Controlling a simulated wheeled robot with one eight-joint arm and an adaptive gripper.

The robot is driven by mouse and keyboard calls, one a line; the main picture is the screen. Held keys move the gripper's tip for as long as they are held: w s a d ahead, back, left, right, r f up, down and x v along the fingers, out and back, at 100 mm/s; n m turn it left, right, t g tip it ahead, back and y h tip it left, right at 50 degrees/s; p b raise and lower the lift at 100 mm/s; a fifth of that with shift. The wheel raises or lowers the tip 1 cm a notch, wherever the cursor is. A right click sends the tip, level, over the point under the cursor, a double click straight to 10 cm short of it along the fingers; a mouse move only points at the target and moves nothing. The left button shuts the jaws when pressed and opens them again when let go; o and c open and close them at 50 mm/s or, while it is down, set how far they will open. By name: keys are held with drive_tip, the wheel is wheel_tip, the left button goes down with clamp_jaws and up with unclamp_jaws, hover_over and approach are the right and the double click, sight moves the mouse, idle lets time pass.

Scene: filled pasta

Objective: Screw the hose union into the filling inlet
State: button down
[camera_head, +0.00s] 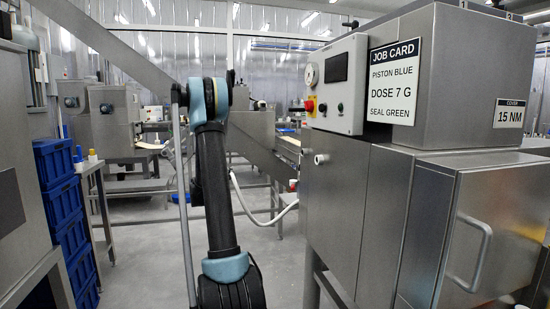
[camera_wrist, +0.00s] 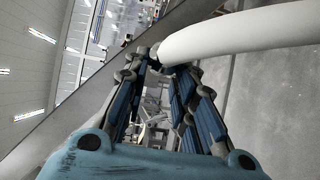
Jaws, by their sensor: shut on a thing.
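In the wrist view my gripper (camera_wrist: 166,64) has its blue-padded fingers closed in at the tips, around the end of a thick white hose (camera_wrist: 240,32). The hose union at that end is mostly hidden by the fingertips. The hose runs from there to the upper right. In the head view the white hose (camera_head: 243,205) hangs in a curve behind my arm and rises toward the steel machine at right; my gripper is hidden there. A small pale round fitting (camera_head: 321,158) sticks out of the machine's left face; I cannot tell whether it is the filling inlet.
The steel machine (camera_head: 340,215) fills the right side, with a control box (camera_head: 338,85) and a job card (camera_head: 394,82). Blue crates (camera_head: 65,215) and a side table (camera_head: 92,168) stand at left. The floor (camera_head: 150,265) between is open.

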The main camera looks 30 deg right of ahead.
drive_tip(key=s+d+r+m+g+h, duration=0.1)
drive_tip(key=s+d+r+m+g, duration=0.3)
drive_tip(key=s, duration=0.4)
drive_tip(key=s+d+r+m+g+h, duration=0.2)
drive_tip(key=s+d+r+m+g, duration=0.2)
drive_tip(key=s+d+g, duration=0.2)
drive_tip(key=s+d+r+m+g+h, duration=0.1)
drive_tip(key=s+d+r+m+g, duration=0.2)
drive_tip(key=s, duration=0.7)
drive_tip(key=d+r+g, duration=0.2)
drive_tip(key=g, duration=0.2)
drive_tip(key=shift+s+d+m+h, duration=0.25)
drive_tip(key=shift+s+m+h, duration=0.05)
drive_tip(key=shift+m+h, duration=0.1)
drive_tip(key=shift+d, duration=0.1)
drive_tip(key=shift+x, duration=2.8)
drive_tip(key=shift+m+g+y, duration=1.1)
drive_tip(key=shift+m+g, duration=0.55)
drive_tip(key=shift+g, duration=0.65)
drive_tip(key=shift+m+g+y, duration=1.1)
drive_tip(key=shift+m+g, duration=0.55)
drive_tip(key=shift+g, duration=0.65)
